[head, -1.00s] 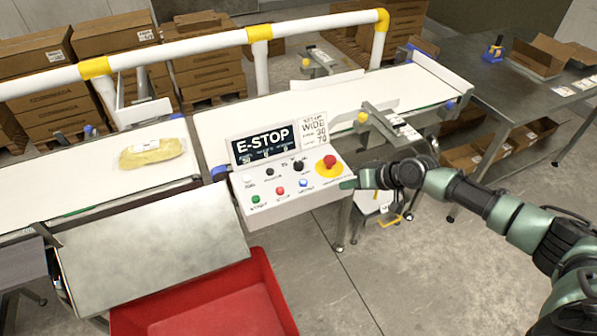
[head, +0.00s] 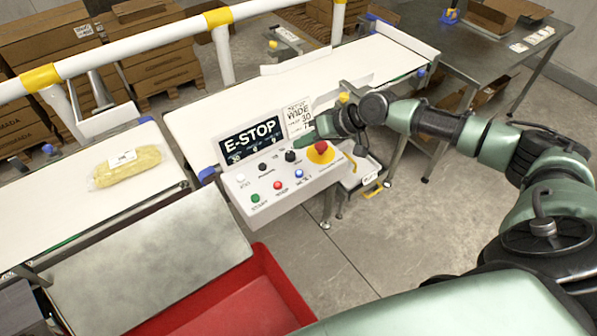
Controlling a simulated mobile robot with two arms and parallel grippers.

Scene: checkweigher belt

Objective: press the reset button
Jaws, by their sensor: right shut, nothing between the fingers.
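The control box (head: 300,192) carries several buttons with labels too small to read surely. A blue button (head: 298,174) sits in its front row, right of a red button (head: 277,185) and a green button (head: 255,198). A white button (head: 240,178) and black knobs, one of them larger (head: 291,156), form the back row. A red mushroom button on a yellow base (head: 320,149) is at the right. My right gripper (head: 305,138) is shut and empty, over the box's back right, just behind the mushroom button and the larger knob. Whether it touches anything is unclear. My left gripper is out of view.
The display (head: 252,138) reads E-STOP. A wrapped yellow pack (head: 126,167) lies on the left belt (head: 75,212). A red bin (head: 235,300) stands below. A yellow and white guard rail (head: 130,52) runs behind. A steel table (head: 455,50) stands at the back right.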

